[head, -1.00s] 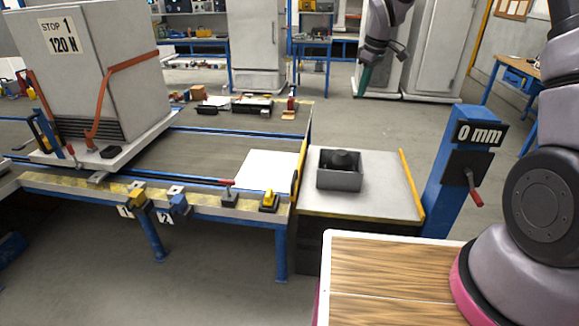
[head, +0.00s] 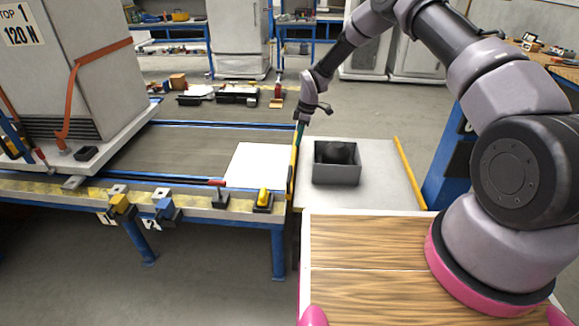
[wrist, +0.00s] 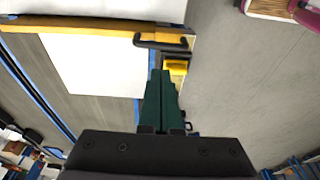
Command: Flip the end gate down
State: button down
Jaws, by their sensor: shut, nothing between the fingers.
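The end gate (head: 294,178) is a yellow-edged bar at the right end of the conveyor table, beside the white sheet. It appears upright, seen nearly edge-on. In the wrist view it is the yellow bar (wrist: 90,28) across the top, with a black handle (wrist: 163,42) at its right end. My gripper (head: 299,132) points down near the gate's far end, green fingers together and empty. The fingers show in the wrist view (wrist: 160,90), below the handle and beside a yellow block (wrist: 176,66). Contact with the gate cannot be told.
A pale platform (head: 385,190) with a grey open box (head: 337,175) adjoins the gate's right side. A strapped crate (head: 75,70) stands on the conveyor at left. Yellow and blue clamps line the front rail. A blue post (head: 446,170) stands at right, partly behind my arm.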

send_over(292, 183)
notch_tip(292, 183, down, 14)
jog(key=shift+a+r, duration=0.1)
jog(key=shift+r, duration=0.05)
dwell(0.4)
notch_tip(292, 183, down, 8)
jog(key=shift+f, duration=0.25)
jog(key=shift+s+f, duration=0.1)
jog(key=shift+s, duration=0.1)
dwell(0.4)
